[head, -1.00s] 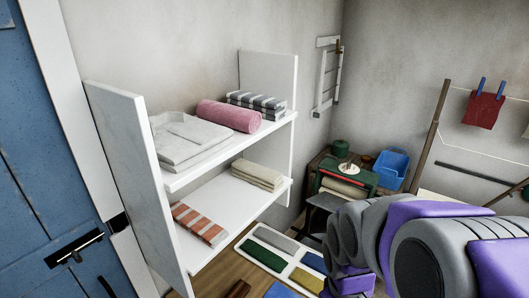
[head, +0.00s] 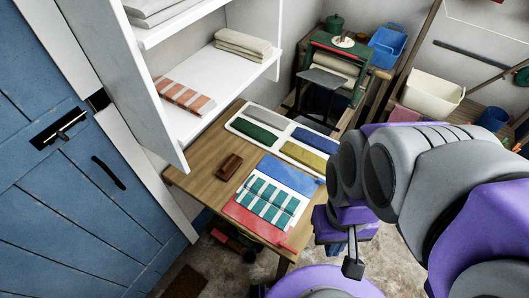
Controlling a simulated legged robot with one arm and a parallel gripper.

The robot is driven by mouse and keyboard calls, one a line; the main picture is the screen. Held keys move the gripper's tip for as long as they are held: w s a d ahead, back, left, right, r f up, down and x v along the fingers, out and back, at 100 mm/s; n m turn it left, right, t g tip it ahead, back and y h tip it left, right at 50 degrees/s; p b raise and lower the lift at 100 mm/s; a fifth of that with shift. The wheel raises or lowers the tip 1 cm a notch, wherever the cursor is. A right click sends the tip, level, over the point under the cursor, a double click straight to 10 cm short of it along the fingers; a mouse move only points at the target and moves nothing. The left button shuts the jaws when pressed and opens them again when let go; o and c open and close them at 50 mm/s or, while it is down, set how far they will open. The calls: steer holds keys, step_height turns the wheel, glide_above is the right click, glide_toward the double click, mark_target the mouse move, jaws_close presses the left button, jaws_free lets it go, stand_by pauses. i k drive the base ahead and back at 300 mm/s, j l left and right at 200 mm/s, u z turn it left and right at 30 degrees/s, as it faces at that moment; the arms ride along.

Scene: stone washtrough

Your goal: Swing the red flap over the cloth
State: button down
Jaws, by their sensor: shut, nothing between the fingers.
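A folding board lies on the wooden table in the head view. Its red flap (head: 247,219) lies flat along the near side, with a small red tab at its right end. A teal-and-white striped cloth (head: 270,199) lies spread on the board's middle, between the red flap and the blue flap (head: 288,174) on the far side. My gripper (head: 353,268) is shut and empty, pointing down to the right of the board and apart from the red flap. Its fingers show only as a small dark end.
A brown brush-like block (head: 229,166) lies left of the board on the table (head: 195,171). A white tray (head: 240,124) with folded coloured cloths stands behind. A white shelf (head: 205,85) rises at the back left. A blue door (head: 60,190) is at the left.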

mark_target(263, 222)
steer(key=u, duration=0.7)
